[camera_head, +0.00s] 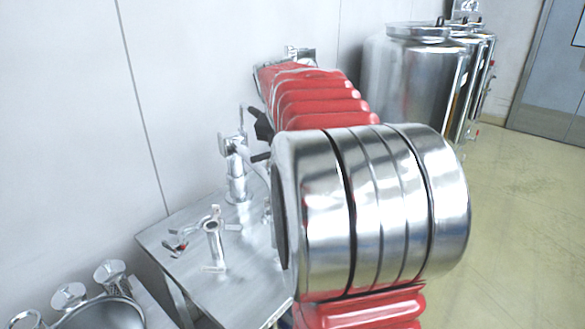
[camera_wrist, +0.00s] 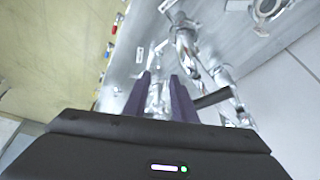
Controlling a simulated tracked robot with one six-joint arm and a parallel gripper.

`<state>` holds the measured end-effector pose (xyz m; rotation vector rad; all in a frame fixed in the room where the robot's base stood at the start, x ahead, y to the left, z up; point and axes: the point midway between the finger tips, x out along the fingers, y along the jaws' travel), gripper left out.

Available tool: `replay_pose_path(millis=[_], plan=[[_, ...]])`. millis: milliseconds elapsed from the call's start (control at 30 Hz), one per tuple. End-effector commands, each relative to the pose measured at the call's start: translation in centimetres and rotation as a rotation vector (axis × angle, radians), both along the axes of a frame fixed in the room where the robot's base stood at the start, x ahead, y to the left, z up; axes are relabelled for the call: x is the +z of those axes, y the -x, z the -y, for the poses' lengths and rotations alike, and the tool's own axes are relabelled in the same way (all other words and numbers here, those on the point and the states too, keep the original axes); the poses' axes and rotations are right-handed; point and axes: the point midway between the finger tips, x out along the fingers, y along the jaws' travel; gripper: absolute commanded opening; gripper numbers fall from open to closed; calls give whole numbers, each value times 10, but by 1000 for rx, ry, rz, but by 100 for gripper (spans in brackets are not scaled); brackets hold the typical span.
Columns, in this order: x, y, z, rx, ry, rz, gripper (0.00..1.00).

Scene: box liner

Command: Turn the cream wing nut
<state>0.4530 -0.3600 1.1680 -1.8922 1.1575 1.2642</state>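My gripper (camera_wrist: 162,84) shows in the wrist view as two dark purple fingers, standing apart. A shiny pale fitting (camera_wrist: 154,98) shows between them, and I cannot tell whether they touch it. In the head view, dark parts of my gripper show just right of a tall metal fitting (camera_head: 236,180) on a steel table. A pale, winged piece (camera_head: 238,143) at its top may be the cream wing nut; its colour is washed out. A shorter post with a cross-shaped top (camera_head: 213,228) stands nearer. My own arm hides the table's right part.
The steel table (camera_head: 183,276) carries the fittings, with a small red-tipped part (camera_head: 181,246) at its left. A round vessel with knobs (camera_head: 105,312) stands at the lower left. Large steel tanks (camera_head: 410,75) stand at the back right. The wall is close behind the table; floor is clear at right.

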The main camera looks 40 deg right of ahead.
Motion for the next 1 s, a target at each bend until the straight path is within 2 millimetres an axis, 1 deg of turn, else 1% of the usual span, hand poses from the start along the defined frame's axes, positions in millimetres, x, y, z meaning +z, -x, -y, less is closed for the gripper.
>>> replay_pose_path(millis=[233, 367, 467, 567, 600, 667, 700, 800, 1000], plan=[[0, 0, -1, 3, 0, 0, 24], [2, 0, -15, 34, 1, 2, 24], [3, 1, -38, 88, 2, 5, 24], [5, 4, -71, 168, 4, 10, 24], [5, 6, -86, 205, 5, 13, 24], [4, 10, -109, 263, 6, 15, 24], [4, 14, -124, 301, 7, 17, 24], [0, 24, -160, 397, 11, 24, 24], [-12, 52, -226, 587, 20, 38, 24]])
